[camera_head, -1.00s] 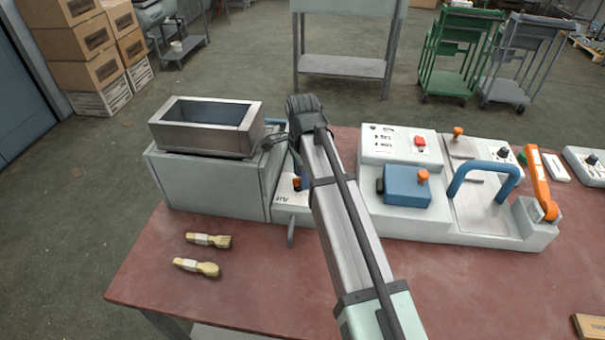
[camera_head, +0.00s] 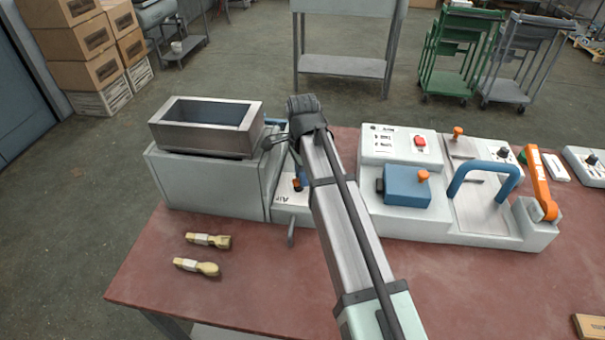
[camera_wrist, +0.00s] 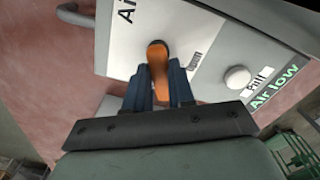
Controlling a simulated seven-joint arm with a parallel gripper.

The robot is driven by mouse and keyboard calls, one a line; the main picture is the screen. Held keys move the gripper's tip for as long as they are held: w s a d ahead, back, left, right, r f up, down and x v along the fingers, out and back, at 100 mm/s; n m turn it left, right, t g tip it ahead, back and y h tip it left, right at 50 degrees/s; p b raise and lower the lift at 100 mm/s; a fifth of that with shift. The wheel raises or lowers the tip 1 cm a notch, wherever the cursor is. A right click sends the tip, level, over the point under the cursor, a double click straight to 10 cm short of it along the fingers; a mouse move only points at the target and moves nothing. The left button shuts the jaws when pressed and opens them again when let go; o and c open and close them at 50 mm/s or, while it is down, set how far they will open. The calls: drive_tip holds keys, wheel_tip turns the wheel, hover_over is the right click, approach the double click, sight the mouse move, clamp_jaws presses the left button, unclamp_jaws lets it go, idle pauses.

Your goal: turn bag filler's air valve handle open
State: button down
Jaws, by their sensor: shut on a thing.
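In the wrist view an orange valve handle (camera_wrist: 158,68) stands on a white panel marked "Ai…" and "Open". My gripper (camera_wrist: 160,82) has its two dark blue fingers on either side of the handle and is shut on it. In the head view the air panel (camera_head: 289,199) sits beside the grey bag filler (camera_head: 205,185). There a small orange part of the handle (camera_head: 297,184) shows beside my arm. The rest of the handle and my fingers are mostly hidden by the arm.
A round white knob (camera_wrist: 237,78) near "Fill" and a green "Air low" label lie right of the handle. A press unit with a blue handle (camera_head: 485,170) stands on the right.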

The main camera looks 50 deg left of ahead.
drive_tip(key=n, duration=0.6)
drive_tip(key=shift+a, duration=0.35)
drive_tip(key=n, duration=0.6)
drive_tip(key=shift+s+a, duration=0.1)
drive_tip(key=shift+a, duration=0.15)
idle(0.4)
drive_tip(key=c, duration=1)
unclamp_jaws()
drive_tip(key=shift+o, duration=0.2)
drive_tip(key=shift+r, duration=0.1)
wheel_tip(320, 180, up, 14)
drive_tip(key=shift+f, duration=0.2)
